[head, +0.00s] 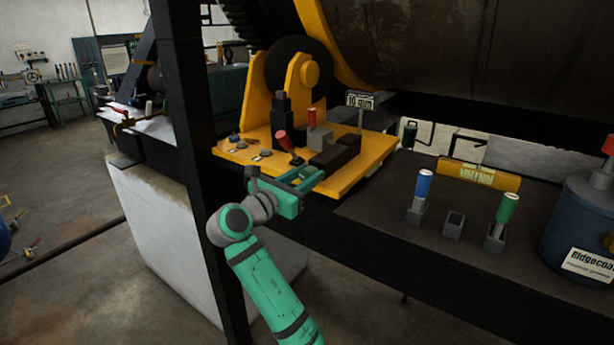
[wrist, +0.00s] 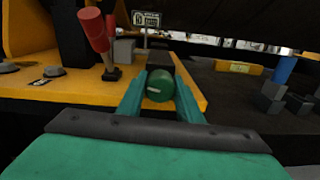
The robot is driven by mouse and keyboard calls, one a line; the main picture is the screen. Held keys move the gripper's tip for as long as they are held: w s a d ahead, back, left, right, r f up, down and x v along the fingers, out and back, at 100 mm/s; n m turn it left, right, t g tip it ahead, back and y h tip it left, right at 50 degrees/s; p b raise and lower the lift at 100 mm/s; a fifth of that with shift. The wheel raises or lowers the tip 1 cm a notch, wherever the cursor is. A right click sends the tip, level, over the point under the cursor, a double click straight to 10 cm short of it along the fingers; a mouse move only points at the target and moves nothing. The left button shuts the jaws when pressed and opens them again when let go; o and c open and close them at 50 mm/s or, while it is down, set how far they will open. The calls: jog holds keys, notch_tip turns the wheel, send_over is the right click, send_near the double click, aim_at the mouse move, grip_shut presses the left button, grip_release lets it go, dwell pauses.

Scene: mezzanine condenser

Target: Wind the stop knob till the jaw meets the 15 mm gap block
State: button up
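The stop knob (wrist: 160,86) is a round green knob with a pale mark on its face, at the front of a dark slide on the yellow plate (head: 354,176). My gripper (head: 308,177) is level with the knob, one finger on each side of it. In the wrist view the knob fills the space between the fingers (wrist: 160,92); whether they press on it is not clear. A grey block (head: 320,138) with a red handle (head: 311,119) stands by the dark slide block (head: 336,152). The jaw's contact with it cannot be made out.
A tilted red lever (head: 284,140) stands left of the slide. A small sign (head: 360,100) seems to read 10 mm. On the right bench, holders carry a blue-handled block (head: 423,187) and a green-handled block (head: 508,209), with an empty holder (head: 454,223) between. A blue drum (head: 580,220) stands far right.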

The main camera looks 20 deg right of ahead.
jog(key=shift+m, duration=1.6)
jog(key=o, duration=1)
jog(key=shift+s, duration=0.1)
jog(key=v, duration=1)
jog(key=shift+s+a, duration=0.15)
jog(key=shift+a, duration=0.15)
